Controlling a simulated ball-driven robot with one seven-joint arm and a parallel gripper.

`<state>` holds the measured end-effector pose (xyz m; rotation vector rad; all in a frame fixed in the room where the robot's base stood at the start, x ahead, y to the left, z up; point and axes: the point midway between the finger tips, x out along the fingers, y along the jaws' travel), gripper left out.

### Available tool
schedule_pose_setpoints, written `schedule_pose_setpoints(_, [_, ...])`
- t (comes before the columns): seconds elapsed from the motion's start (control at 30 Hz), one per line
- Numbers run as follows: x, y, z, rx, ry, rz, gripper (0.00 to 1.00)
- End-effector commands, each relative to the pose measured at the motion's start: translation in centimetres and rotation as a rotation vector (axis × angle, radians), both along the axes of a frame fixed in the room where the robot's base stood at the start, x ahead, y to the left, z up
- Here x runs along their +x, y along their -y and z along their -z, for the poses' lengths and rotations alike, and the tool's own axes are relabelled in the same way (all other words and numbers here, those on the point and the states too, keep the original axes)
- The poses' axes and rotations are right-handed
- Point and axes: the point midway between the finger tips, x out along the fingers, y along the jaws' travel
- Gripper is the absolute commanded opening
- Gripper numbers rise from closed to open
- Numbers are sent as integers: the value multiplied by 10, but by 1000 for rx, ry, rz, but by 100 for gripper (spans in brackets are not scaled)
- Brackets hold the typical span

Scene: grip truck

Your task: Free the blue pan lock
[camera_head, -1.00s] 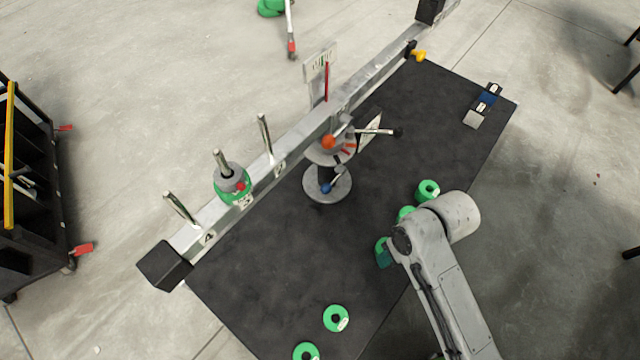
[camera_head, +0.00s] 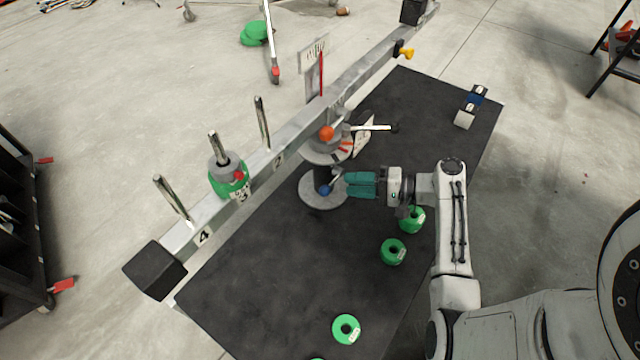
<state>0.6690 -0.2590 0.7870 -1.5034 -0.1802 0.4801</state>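The blue pan lock (camera_head: 326,190) is a small blue knob low on the grey round stand (camera_head: 318,203) under the balance beam. My gripper (camera_head: 347,185), with teal fingers, reaches in from the right. Its fingertips are close to the right side of the blue knob and the short metal stem beside it. I cannot tell whether they touch it. The finger gap is hard to make out from this angle. An orange knob (camera_head: 326,133) sits higher on the same stand, above the round dial plate.
The long metal beam (camera_head: 350,82) crosses diagonally, with upright pegs and a green-and-grey weight stack (camera_head: 228,178). A horizontal lever (camera_head: 372,127) sticks out right above my gripper. Green ring weights (camera_head: 393,251) lie on the black mat (camera_head: 270,290). A yellow knob (camera_head: 404,54) is at the far end.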

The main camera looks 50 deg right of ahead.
Motion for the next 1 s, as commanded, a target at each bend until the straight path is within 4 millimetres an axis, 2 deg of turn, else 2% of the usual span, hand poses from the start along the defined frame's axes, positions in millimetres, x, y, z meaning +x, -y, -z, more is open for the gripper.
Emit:
schedule_pose_setpoints(0.2, [37, -18, 7, 0, -2, -4, 38])
schedule_pose_setpoints(0.43, [66, -31, 13, -1, -1, -3, 38])
schedule_pose_setpoints(0.6, [74, -36, 15, -2, -2, -2, 38])
schedule_pose_setpoints(0.87, [76, -36, 16, -2, -2, -2, 38])
schedule_pose_setpoints(1.0, [76, -36, 16, -3, -2, -3, 28])
